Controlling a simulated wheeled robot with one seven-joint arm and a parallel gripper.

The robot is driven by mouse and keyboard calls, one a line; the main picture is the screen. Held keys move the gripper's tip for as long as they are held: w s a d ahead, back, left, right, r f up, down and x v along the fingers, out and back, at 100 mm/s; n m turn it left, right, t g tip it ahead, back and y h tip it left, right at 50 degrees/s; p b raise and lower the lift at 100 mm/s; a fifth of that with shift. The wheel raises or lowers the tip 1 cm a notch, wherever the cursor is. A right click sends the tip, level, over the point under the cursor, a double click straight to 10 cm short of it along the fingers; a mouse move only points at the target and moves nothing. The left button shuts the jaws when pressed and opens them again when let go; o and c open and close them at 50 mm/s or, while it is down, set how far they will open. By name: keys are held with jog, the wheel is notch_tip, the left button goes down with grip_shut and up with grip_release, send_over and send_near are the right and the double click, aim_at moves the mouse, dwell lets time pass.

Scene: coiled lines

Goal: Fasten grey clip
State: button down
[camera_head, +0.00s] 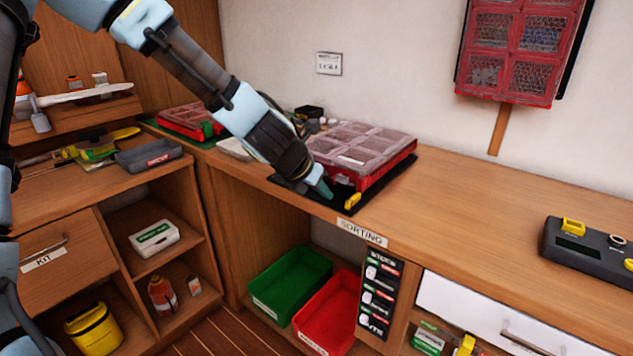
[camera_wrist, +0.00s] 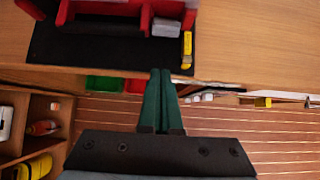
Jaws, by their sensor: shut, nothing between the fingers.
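The grey clip (camera_wrist: 167,28) shows in the wrist view as a small light-grey block at the front of the red case (camera_wrist: 90,8), between red parts. Whether it is fastened I cannot tell. The head view shows the red case (camera_head: 372,146) with its clear compartment lid down; the grey clip cannot be made out there. A yellow clip (camera_wrist: 187,45) sticks out beside the grey one over the black mat (camera_wrist: 100,52); it also shows in the head view (camera_head: 352,201). My gripper (camera_wrist: 161,72) has its green fingers together and empty, at the mat's front edge, apart from the grey clip.
The case and mat lie near the counter's front edge, above a green bin (camera_head: 290,285) and a red bin (camera_head: 328,312). The counter to the right is clear up to a dark device (camera_head: 590,250). Another red case (camera_head: 190,120) lies behind my arm.

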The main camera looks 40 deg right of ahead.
aim_at(341, 181)
jog(key=x, duration=0.3)
jog(key=r+p, duration=0.1)
jog(key=d+r+p, duration=0.1)
jog(key=r, duration=0.1)
jog(key=shift+w+p, duration=0.1)
jog(key=shift+p, duration=0.2)
jog(key=shift+w+d+r+p, duration=0.15)
jog(key=shift+d+r+p, duration=0.15)
jog(key=shift+d+p, duration=0.1)
jog(key=shift+d+r, duration=0.3)
jog(key=shift+r, duration=0.1)
jog(key=shift+w+d+r+p, duration=0.2)
jog(key=shift+d+r+p, duration=0.3)
jog(key=shift+r, duration=0.1)
jog(key=shift+w+d+r+p, duration=0.1)
jog(key=shift+d+r+p, duration=0.2)
jog(key=shift+d, duration=0.15)
jog(key=shift+w+d+r+p, duration=0.15)
jog(key=shift+d+r+p, duration=0.1)
jog(key=shift+d, duration=0.25)
